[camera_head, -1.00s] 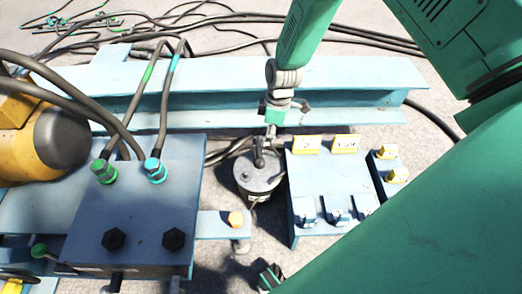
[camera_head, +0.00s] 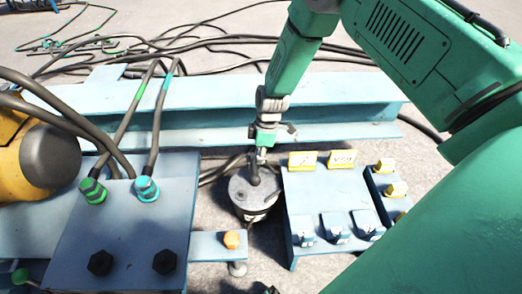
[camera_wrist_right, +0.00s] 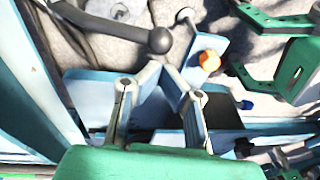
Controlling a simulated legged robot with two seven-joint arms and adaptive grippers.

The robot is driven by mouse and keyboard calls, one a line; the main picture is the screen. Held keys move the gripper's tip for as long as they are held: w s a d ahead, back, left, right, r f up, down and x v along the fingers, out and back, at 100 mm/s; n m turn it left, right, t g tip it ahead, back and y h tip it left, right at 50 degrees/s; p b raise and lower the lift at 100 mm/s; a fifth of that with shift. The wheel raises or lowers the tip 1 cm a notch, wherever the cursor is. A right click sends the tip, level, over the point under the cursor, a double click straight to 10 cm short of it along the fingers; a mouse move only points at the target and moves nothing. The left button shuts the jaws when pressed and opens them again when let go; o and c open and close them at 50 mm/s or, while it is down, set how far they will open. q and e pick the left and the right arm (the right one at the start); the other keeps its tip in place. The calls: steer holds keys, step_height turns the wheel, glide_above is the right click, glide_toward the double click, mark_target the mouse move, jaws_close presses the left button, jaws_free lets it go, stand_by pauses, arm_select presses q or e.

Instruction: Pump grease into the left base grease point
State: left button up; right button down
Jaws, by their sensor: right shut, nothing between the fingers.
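The grease pump, a round grey canister (camera_head: 255,190) with a dark lever on top, stands on the ground left of the blue valve stand. Its lever ends in a dark ball knob (camera_wrist_right: 160,40) in the right wrist view. My right gripper (camera_head: 262,154) is just above the lever, shut and empty; its fingertips (camera_wrist_right: 161,68) meet close below the knob in that view, and contact cannot be told. An orange cap (camera_head: 231,239) sits on a blue bracket left of the pump; I cannot tell if it is the grease point. My left gripper (camera_wrist_right: 250,55) shows open in the wrist view.
A blue plate with hoses and dark bolts (camera_head: 100,262) lies left of the pump. A blue beam (camera_head: 340,95) crosses behind. A blue stand with yellow tags (camera_head: 302,160) is to the right. Cables lie on the ground behind.

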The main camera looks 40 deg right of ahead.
mark_target(256, 176)
steer(key=f, duration=0.2)
steer(key=f+b, duration=0.1)
steer(key=f, duration=0.1)
steer(key=a+f+b, duration=0.1)
steer(key=f, duration=0.1)
steer(key=shift+f, duration=0.2)
arm_select(q)
step_height(256, 176, down, 3)
steer(key=shift+d+r, duration=0.1)
steer(key=shift+r, duration=0.1)
arm_select(e)
steer(key=shift+a, duration=0.1)
steer(key=shift+f, duration=0.1)
